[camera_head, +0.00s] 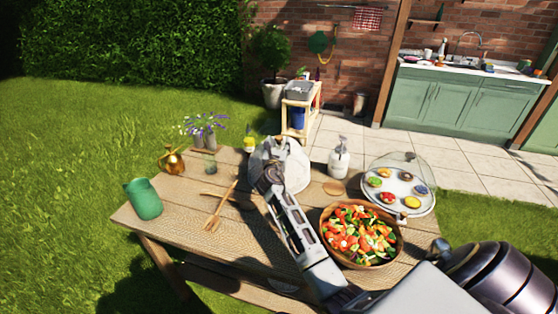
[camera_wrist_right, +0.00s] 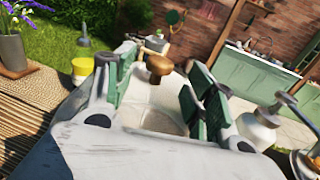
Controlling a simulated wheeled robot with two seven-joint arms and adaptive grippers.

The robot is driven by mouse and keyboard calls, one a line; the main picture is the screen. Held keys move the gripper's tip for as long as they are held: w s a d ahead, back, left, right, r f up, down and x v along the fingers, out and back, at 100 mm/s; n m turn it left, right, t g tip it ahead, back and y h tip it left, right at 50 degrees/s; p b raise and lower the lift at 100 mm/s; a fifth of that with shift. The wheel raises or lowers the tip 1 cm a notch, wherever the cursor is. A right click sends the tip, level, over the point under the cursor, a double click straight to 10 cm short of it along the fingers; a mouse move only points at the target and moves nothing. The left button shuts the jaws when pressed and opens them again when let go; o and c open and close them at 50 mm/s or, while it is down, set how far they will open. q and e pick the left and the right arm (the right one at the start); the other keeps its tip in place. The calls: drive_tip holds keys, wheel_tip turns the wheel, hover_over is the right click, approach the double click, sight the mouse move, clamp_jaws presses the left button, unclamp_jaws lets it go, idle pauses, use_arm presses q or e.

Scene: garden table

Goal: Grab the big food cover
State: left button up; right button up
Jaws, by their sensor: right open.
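The big food cover (camera_head: 298,168) is a pale dome at the back middle of the wooden table, partly hidden behind my right arm and gripper. My right gripper (camera_head: 277,152) is at the top of the dome in the head view. In the right wrist view the gripper (camera_wrist_right: 158,82) is open, with its green-padded fingers spread on either side of the cover's brown knob (camera_wrist_right: 159,65). The pale dome (camera_wrist_right: 152,98) shows below the knob. I see no grip on the knob. My left gripper is not in view.
A salad bowl (camera_head: 334,243) and a clear domed platter (camera_head: 420,206) are at right. A white pump bottle (camera_head: 339,160) stands right of the cover. A green pitcher (camera_head: 143,199), brass can (camera_head: 172,160) and wooden utensils (camera_head: 220,208) are left. The table's front left is clear.

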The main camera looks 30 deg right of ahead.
drive_tip(key=shift+x, duration=1.2)
clamp_jaws()
